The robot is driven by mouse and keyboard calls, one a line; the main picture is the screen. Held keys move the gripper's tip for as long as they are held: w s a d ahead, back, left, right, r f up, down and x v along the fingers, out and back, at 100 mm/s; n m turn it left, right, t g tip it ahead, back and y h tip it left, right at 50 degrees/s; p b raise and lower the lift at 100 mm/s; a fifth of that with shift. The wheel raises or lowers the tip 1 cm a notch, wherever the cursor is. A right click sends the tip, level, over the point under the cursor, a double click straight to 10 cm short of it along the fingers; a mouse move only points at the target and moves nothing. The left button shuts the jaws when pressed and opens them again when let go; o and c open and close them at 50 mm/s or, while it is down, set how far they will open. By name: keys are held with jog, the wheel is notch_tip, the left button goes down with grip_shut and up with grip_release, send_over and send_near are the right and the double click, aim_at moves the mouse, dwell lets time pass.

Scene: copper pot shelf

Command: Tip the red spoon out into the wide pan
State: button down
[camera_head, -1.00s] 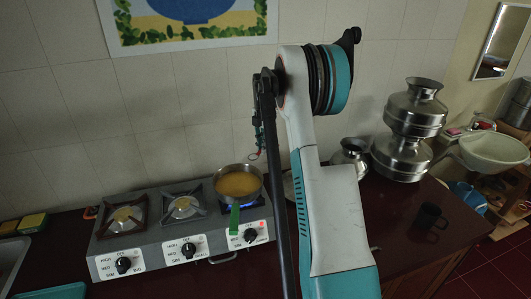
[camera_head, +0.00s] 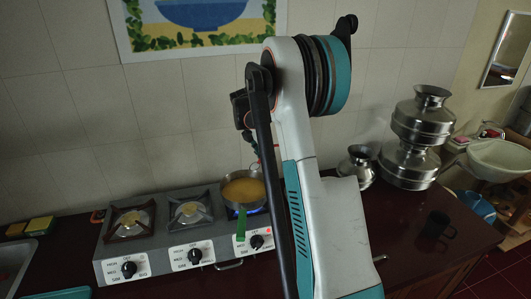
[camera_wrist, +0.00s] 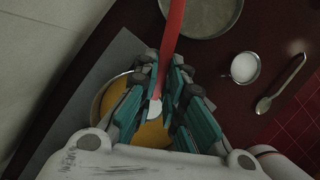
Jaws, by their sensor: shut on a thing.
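My gripper (camera_wrist: 165,78) shows in the wrist view with its teal fingers shut on the red spoon (camera_wrist: 173,30). The spoon's red length runs from between the fingers to the top edge. A small pale piece shows below the fingers over a pot of orange-yellow liquid (camera_wrist: 154,133); I cannot tell if it is the spoon's bowl. In the head view the dark gripper (camera_head: 241,108) is partly hidden by my arm, above the back of the green-handled pot (camera_head: 243,190). A wide pan (camera_wrist: 203,36) lies at the wrist view's top, apart from the fingers; my arm hides it in the head view.
The pot sits on the right burner of the stove (camera_head: 190,243), its flame lit. A small cup with white contents (camera_wrist: 244,67) and a metal spoon (camera_wrist: 280,84) lie near the wide pan. Steel vessels (camera_head: 410,140) and a dark mug (camera_head: 437,225) stand at the right.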

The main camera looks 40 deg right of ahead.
jog(key=shift+a+h+b, duration=1.35)
jog(key=shift+a+h, duration=0.6)
jog(key=shift+h, duration=0.35)
jog(key=a+h+b, duration=0.2)
jog(key=h, duration=0.1)
jog(key=a+r+h+b, duration=0.1)
jog(key=a+h+b, duration=0.1)
jog(key=h+b, duration=0.1)
jog(key=shift+s, duration=0.1)
jog(key=shift+a+f+b, duration=0.1)
jog(key=shift+a+b, duration=0.1)
jog(key=shift+b, duration=0.25)
jog(key=shift+a+h+b, duration=0.25)
jog(key=shift+h+b, duration=0.25)
jog(key=shift+b, duration=0.1)
jog(key=shift+s+a+f+h+b, duration=0.15)
jog(key=shift+a+h+b, duration=0.55)
jog(key=shift+b, duration=0.6)
jog(key=shift+w+a+f+h+b, duration=0.1)
jog(key=shift+a+h+b, duration=0.3)
jog(key=shift+h+b, duration=0.7)
jog(key=shift+s+a+f+t+h+b, duration=0.1)
jog(key=shift+a+f+h+b, duration=0.5)
jog(key=shift+b, duration=0.85)
jog(key=shift+w+a+t+h+b, duration=0.1)
jog(key=shift+a+h+b, duration=0.25)
jog(key=shift+h+b, duration=0.8)
jog(key=shift+s+a+f+t+h+b, duration=0.1)
jog(key=shift+a+f+h+b, duration=0.3)
jog(key=shift+b, duration=1.3)
